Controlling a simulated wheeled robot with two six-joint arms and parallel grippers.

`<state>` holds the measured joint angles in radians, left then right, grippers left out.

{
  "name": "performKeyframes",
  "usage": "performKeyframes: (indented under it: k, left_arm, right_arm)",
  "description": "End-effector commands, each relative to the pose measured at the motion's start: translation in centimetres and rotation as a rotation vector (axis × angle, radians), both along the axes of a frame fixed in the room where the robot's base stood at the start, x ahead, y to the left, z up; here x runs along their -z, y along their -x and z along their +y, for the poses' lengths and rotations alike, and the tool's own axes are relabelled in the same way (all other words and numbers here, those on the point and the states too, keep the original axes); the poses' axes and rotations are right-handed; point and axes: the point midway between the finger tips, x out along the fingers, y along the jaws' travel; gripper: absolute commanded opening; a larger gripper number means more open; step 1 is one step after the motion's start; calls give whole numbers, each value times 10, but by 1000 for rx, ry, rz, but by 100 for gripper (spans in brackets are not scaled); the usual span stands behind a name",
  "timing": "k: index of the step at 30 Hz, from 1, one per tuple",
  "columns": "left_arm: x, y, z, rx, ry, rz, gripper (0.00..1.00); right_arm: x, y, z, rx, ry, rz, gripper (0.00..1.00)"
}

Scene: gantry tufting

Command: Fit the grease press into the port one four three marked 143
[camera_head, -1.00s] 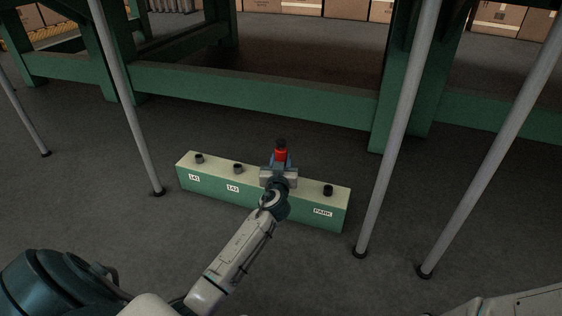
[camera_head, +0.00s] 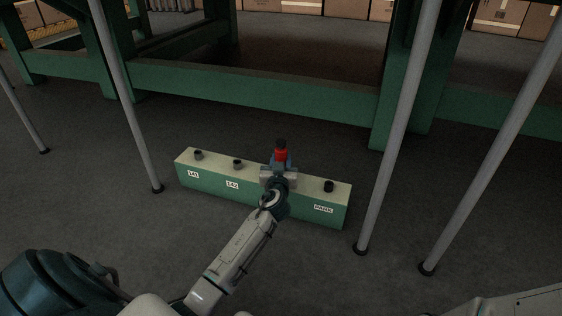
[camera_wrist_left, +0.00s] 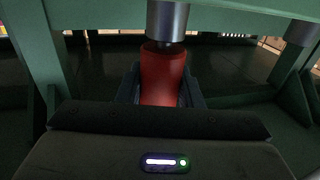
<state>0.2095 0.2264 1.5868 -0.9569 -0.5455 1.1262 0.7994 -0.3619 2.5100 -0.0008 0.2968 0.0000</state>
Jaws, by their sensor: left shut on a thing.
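The grease press is red with a dark top (camera_head: 281,155). My left gripper (camera_head: 280,164) is shut on it and holds it upright over the long green block (camera_head: 258,206), between the ports labelled 142 and PARK. In the left wrist view the red body of the press (camera_wrist_left: 162,75) sits between the dark fingers, with a grey metal cylinder above it. The port 143 and its label are hidden behind my gripper and arm. I cannot tell whether the press touches the port. My right gripper is not in view.
Grey poles (camera_head: 128,100) (camera_head: 395,130) rise on both sides. A green frame beam (camera_head: 250,97) runs behind. The floor in front is clear.

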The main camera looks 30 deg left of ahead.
Motion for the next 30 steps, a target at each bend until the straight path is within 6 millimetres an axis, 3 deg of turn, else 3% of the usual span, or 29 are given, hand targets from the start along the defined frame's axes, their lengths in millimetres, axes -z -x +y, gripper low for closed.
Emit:
performKeyframes:
  k: [16, 17, 20, 30]
  left_arm:
    - [11, 0, 0, 0, 0, -1, 6]
    - [10, 0, 0, 0, 0, 0, 39]
    - [10, 0, 0, 0, 0, 0, 58]
    - [10, 3, -2, 0, 0, 1, 58]
  right_arm:
    - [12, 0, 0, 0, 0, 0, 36]
    - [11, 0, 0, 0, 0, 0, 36]
    - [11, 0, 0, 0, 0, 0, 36]
    - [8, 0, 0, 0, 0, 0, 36]
